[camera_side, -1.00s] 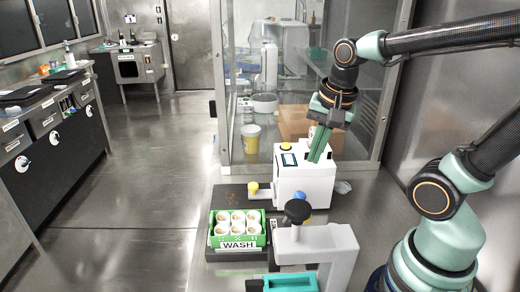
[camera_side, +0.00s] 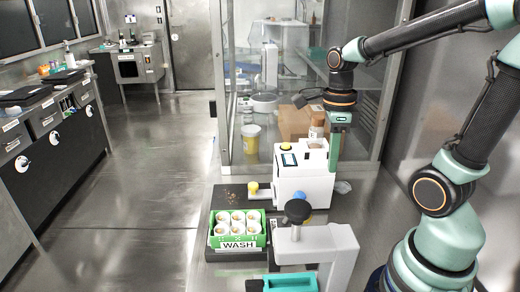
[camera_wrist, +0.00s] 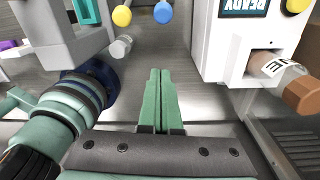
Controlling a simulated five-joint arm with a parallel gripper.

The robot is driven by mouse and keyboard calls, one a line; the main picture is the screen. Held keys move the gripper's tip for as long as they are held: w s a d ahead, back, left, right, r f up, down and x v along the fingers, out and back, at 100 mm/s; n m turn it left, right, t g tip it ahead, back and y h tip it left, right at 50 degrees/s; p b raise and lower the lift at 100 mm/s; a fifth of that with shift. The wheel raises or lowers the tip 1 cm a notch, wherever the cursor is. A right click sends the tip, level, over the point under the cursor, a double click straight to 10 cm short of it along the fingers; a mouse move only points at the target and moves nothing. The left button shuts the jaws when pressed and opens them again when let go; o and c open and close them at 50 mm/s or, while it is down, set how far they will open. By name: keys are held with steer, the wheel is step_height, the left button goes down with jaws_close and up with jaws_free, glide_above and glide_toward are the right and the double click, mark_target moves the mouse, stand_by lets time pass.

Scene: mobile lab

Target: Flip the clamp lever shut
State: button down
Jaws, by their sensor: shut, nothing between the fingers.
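The white device (camera_side: 303,185) stands on the bench with a small screen; the wrist view shows part of it at upper right (camera_wrist: 225,40), its screen reading READY. A yellow knob (camera_side: 252,188) on a short arm sticks out at its left, and a blue knob (camera_side: 298,199) is at its front. The wrist view shows a yellow ball (camera_wrist: 122,16) and a blue ball (camera_wrist: 163,12) at the top. I cannot tell which belongs to the clamp lever. My gripper (camera_side: 333,172) points down beside the device's right side; its green fingers (camera_wrist: 160,72) are together and empty, apart from both knobs.
A green WASH rack (camera_side: 238,240) with several white tubes sits left of the device. A grey-and-white stand with a black knob (camera_side: 298,211) is in front. A glass enclosure and wall bound the right.

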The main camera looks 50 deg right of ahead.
steer(key=shift+f, duration=0.1)
step_height(320, 180, down, 9)
steer(key=w+a, duration=0.2)
steer(key=shift+w+a+r, duration=0.2)
steer(key=shift+w+a, duration=0.05)
steer(key=shift+w, duration=0.05)
stand_by(0.4)
